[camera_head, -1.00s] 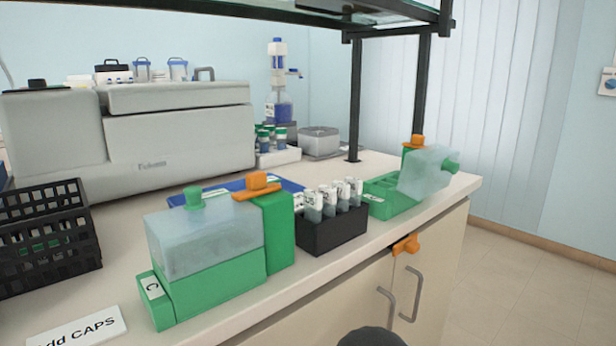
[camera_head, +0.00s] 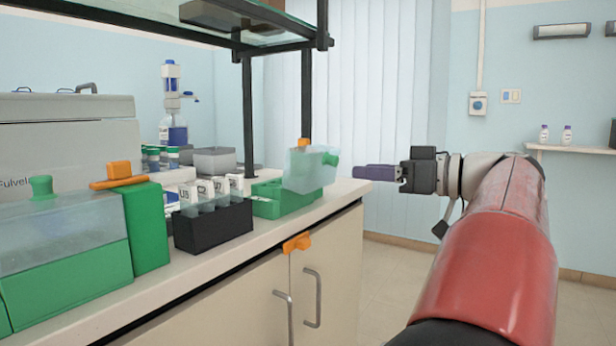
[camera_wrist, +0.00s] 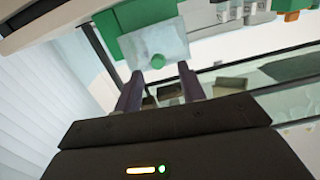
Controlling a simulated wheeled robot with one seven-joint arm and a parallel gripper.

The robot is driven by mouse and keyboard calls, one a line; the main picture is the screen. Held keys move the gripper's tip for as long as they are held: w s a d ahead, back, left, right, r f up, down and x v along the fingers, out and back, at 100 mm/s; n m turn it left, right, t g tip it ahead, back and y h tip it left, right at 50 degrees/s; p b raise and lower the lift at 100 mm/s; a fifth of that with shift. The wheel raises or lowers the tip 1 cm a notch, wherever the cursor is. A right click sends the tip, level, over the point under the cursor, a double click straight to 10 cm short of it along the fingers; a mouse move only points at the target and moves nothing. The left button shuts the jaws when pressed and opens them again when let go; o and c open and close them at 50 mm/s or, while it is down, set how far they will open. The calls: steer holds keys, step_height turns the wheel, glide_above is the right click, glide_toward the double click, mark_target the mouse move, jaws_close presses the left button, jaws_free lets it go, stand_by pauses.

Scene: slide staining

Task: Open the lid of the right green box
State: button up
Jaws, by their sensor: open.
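The right green box (camera_head: 268,205) stands near the far right end of the counter. Its translucent lid (camera_head: 310,168) is tilted up and over to the right, and the lid's green knob (camera_head: 330,159) points right. In the wrist view the lid (camera_wrist: 140,42) and the knob (camera_wrist: 157,61) show just beyond the fingers, with the green box body (camera_wrist: 138,14) above. My gripper (camera_head: 358,172) is to the right of the lid, apart from it, pointing left. In the wrist view my gripper (camera_wrist: 158,75) is open and empty, one finger on each side of the knob's line.
The left green box (camera_head: 70,265) with its lid down stands at the near left. A shelf post (camera_head: 249,110) rises behind the right box. An orange piece (camera_head: 297,242) sits on the cabinet front.

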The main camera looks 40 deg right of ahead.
mark_target(337, 162)
steer(key=shift+n, duration=0.3)
steer(key=x, duration=0.4)
steer(key=r+x, duration=0.1)
steer(key=x, duration=0.1)
steer(key=shift+w+d+r, duration=0.1)
steer(key=shift+w+d, duration=0.1)
steer(key=shift+w, duration=0.25)
jaws_close()
